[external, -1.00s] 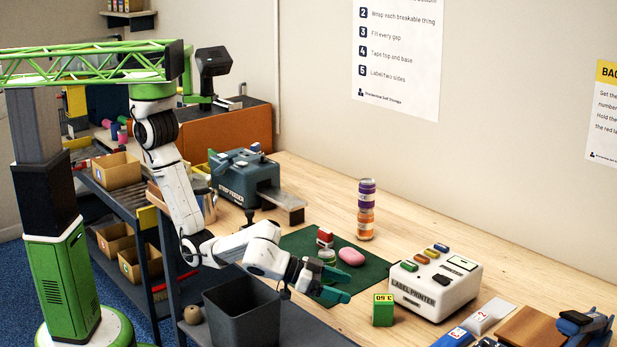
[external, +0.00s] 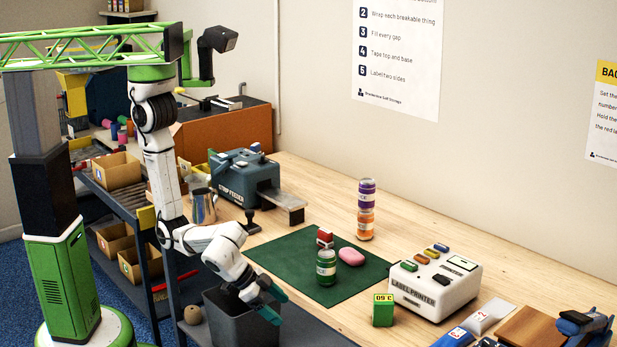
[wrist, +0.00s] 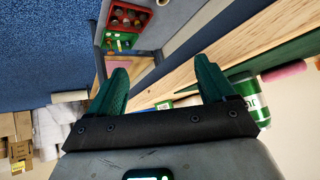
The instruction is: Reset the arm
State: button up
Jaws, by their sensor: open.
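My arm is bent over the left edge of the workbench. My gripper (external: 272,301) has teal fingers and hangs above the dark grey bin (external: 235,325). In the wrist view my gripper (wrist: 160,82) shows its two fingers spread apart with nothing between them. A green jar with a pale label (external: 326,268) stands upright on the green mat (external: 290,262), right of and apart from my gripper. A green labelled cylinder, seemingly this jar (wrist: 255,100), shows beyond the right finger in the wrist view.
A red-topped object (external: 324,237) and a pink rounded item (external: 352,256) sit on the mat. Two stacked jars (external: 366,210), a label printer (external: 436,285) and a green box (external: 383,310) stand on the bench. The strip feeder (external: 243,180) is behind the mat.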

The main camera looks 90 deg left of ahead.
jog(key=s+a+f+g+b, duration=0.2)
jog(key=s+a+f+g, duration=0.1)
jog(key=s+a, duration=0.5)
jog(key=s+a+f+n+g+b, duration=0.1)
jog(key=s+a+f+g+b, duration=0.2)
jog(key=s+a+f, duration=0.3)
jog(key=s+a+g, duration=0.1)
jog(key=s+a, duration=0.2)
jog(key=a, duration=0.2)
jog(key=shift+a+f+h+b, duration=0.3)
jog(key=shift+h+b, duration=0.05)
jog(key=shift+h, duration=0.05)
jog(key=shift+s, duration=0.1)
